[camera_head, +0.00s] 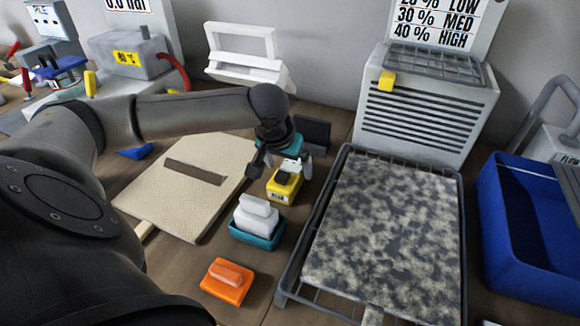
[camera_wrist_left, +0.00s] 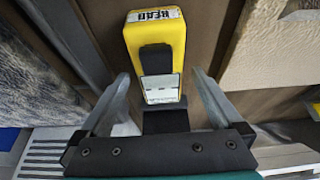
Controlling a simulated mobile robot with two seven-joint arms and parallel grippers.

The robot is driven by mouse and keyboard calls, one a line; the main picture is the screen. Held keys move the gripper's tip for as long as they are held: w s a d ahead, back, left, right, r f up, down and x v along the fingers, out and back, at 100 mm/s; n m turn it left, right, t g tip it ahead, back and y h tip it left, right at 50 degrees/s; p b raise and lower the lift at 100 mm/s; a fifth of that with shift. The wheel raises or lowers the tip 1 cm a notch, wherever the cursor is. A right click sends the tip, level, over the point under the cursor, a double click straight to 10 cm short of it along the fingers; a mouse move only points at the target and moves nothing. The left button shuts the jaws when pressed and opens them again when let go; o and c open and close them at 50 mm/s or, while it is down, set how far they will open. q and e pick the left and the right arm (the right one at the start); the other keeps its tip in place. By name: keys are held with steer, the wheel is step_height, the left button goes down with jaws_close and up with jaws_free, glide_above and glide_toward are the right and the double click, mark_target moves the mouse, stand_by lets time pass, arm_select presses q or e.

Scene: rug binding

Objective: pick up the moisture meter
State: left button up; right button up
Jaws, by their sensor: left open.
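The moisture meter is a small yellow device (camera_head: 284,187) with a dark patch on top. It lies on the brown table between the beige board and the wire rack. In the left wrist view the yellow meter (camera_wrist_left: 155,45) shows a label at its far end, a dark pad and a pale panel, and its near end lies between the fingers. My left gripper (camera_head: 280,170) is directly over the meter, open, with one finger on each side of it. The left wrist view shows the open fingers (camera_wrist_left: 160,95) apart from its sides. My right gripper is not in view.
A white block in a teal tray (camera_head: 257,237) and an orange block (camera_head: 227,281) stand in front of the meter. The beige board (camera_head: 150,205) is left. A wire rack (camera_head: 293,270) with a mottled rug (camera_head: 385,225) and a blue bin (camera_head: 525,235) are right.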

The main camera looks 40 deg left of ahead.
arm_select(q)
steer(key=x, duration=0.2)
steer(key=shift+w+a+f, duration=0.1)
steer(key=shift+w+f, duration=0.05)
steer(key=shift+f, duration=0.15)
steer(key=c, duration=1.6)
